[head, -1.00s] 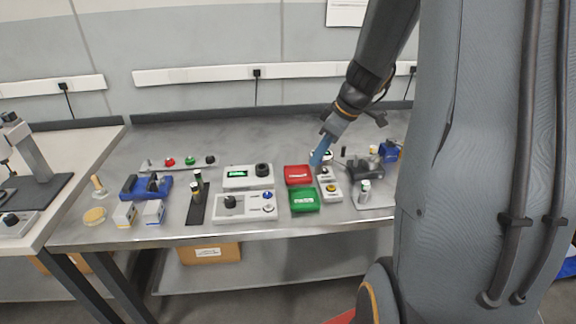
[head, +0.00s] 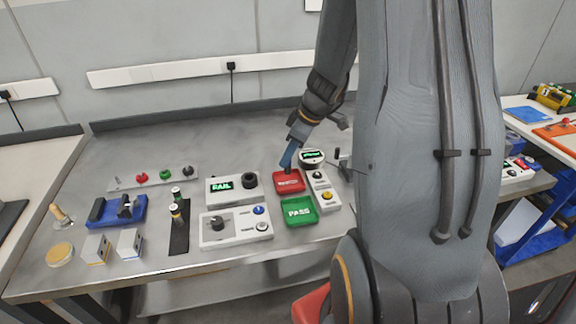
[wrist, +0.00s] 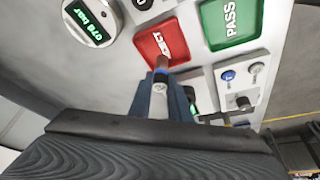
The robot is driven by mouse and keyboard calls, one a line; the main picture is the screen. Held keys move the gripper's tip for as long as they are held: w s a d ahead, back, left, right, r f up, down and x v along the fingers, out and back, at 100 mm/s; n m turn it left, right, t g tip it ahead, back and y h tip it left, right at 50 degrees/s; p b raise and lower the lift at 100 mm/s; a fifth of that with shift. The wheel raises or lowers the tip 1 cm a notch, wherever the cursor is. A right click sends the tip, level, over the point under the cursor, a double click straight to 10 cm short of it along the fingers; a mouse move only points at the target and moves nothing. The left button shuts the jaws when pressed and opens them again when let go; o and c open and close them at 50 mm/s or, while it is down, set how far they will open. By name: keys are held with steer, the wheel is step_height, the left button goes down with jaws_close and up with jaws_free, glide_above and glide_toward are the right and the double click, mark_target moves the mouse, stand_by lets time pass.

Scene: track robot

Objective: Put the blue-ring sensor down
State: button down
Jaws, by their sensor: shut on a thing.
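My gripper (head: 288,162) points down at the back part of the red tray (head: 289,182). In the wrist view my gripper (wrist: 161,98) is shut on the blue-ring sensor (wrist: 161,76), a small silver cylinder with a blue band and a dark brownish end. Its end lies over the near edge of the red tray (wrist: 148,42), which is marked REJECT. I cannot tell whether it touches the tray. In the head view the sensor is hidden by the fingers. The green PASS tray (head: 299,211) lies in front of the red one and looks empty.
A tester with a green FAIL display (head: 222,185) stands left of the trays, behind a knob box (head: 236,226). A round gauge (head: 312,156) and a button box (head: 323,190) stand close on the right. A dark strip (head: 180,226) holds upright sensors. The bench's back is clear.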

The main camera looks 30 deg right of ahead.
mark_target(288, 173)
steer(key=shift+f, duration=1.9)
steer(key=shift+f, duration=0.15)
steer(key=c, duration=1.7)
jaws_free()
steer(key=shift+o, duration=0.2)
